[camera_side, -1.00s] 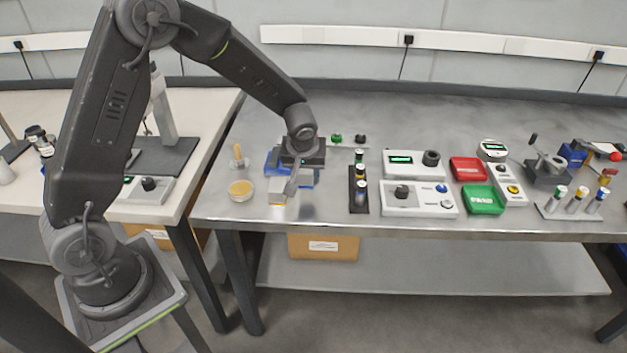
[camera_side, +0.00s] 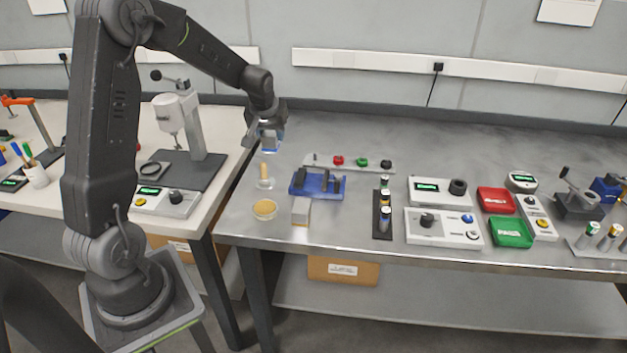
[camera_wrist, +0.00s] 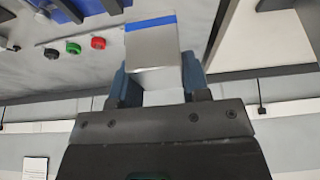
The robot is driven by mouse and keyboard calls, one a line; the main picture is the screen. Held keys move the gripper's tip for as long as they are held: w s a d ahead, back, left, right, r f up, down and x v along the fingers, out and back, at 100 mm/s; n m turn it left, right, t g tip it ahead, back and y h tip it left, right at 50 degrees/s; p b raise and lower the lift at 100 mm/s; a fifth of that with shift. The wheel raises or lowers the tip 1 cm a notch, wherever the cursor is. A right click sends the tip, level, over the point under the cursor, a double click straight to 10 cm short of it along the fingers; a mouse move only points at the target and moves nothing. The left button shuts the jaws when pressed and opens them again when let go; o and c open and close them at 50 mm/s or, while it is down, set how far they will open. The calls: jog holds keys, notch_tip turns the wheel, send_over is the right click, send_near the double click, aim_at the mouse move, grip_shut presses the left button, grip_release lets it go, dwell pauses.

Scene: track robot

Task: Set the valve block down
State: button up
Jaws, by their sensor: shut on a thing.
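A silver valve block with a blue stripe along one edge shows between the jaws in the wrist view (camera_wrist: 153,50). My gripper (camera_side: 268,139) is shut on it and holds it in the air over the back left of the metal bench (camera_side: 345,150). In the side view the held block (camera_side: 271,147) is small and partly covered by the jaws. The blue fixture (camera_side: 317,184) with dark upright parts sits below and to the right, with no block seen in it. A second grey block (camera_side: 301,211) stands on the bench in front of the fixture.
A round tan dish (camera_side: 264,209) and a small stand with a tan peg (camera_side: 264,177) are left of the fixture. A strip with red, green and black knobs (camera_side: 350,162) lies behind it. A dark rack of cylinders (camera_side: 383,214) stands to the right.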

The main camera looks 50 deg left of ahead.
jog(key=shift+w+a+f, duration=0.1)
jog(key=shift+w+f, duration=0.1)
jog(key=shift+w, duration=0.1)
jog(key=w+d+f, duration=0.4)
jog(key=w, duration=0.1)
jog(key=w+d+f, duration=0.2)
jog(key=w+d, duration=0.1)
jog(key=shift+d+f, duration=0.1)
jog(key=shift+f, duration=2.1)
jog(key=shift+f, duration=0.1)
jog(key=o, duration=1.1)
